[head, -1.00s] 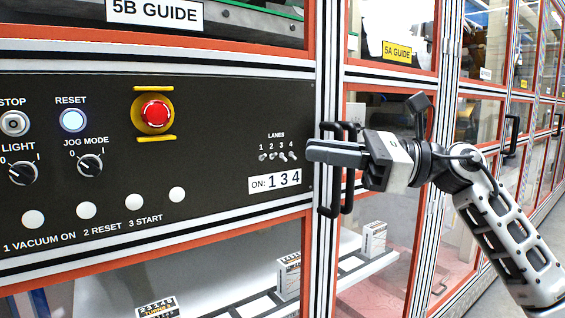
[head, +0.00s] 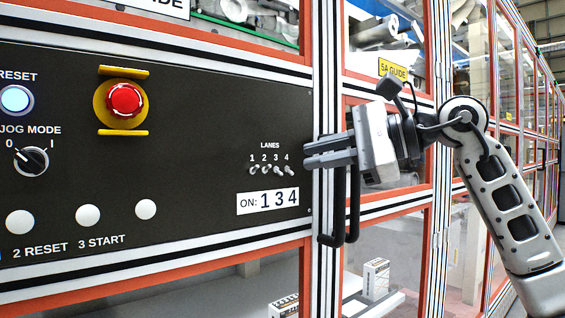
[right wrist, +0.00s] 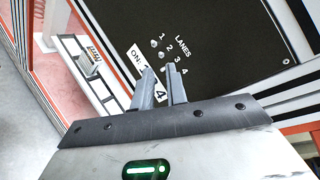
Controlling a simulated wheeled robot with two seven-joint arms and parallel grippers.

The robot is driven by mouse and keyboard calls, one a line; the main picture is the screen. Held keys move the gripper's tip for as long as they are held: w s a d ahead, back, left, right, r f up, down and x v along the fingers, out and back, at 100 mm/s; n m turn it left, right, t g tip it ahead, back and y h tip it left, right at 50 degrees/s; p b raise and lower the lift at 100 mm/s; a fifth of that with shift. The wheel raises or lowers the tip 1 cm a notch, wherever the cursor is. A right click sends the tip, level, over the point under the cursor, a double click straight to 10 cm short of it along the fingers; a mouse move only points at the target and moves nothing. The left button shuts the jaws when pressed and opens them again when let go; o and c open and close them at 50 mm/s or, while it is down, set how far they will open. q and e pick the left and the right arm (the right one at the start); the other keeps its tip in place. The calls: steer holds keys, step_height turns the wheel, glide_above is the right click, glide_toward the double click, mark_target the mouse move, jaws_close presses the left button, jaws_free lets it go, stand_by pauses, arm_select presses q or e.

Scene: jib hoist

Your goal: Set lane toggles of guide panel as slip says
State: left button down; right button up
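The black guide panel (head: 200,130) fills the left of the head view. Its LANES toggles (head: 272,170), numbered 1 to 4, are small metal levers; their up or down positions are too small to tell surely. The slip (head: 268,200) below them reads "ON: 1 3 4". My right gripper (head: 306,155) is at the panel's right edge, right of toggle 4, its fingers pointing left. In the right wrist view its two fingers (right wrist: 160,68) are apart with nothing between them, over part of the slip (right wrist: 137,60) and near the toggles (right wrist: 158,50). My left gripper is not in view.
A red stop button (head: 123,99) on a yellow base, a lit RESET button (head: 16,100) and a JOG MODE knob (head: 31,161) sit left on the panel. A black door handle (head: 338,205) stands behind my right gripper. Glass doors with orange frames line the right.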

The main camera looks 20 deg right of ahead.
mark_target(271, 166)
steer(key=x, duration=0.6)
steer(key=shift+w+a, duration=0.2)
steer(key=shift+a, duration=0.05)
steer(key=shift+f, duration=0.1)
jaws_close()
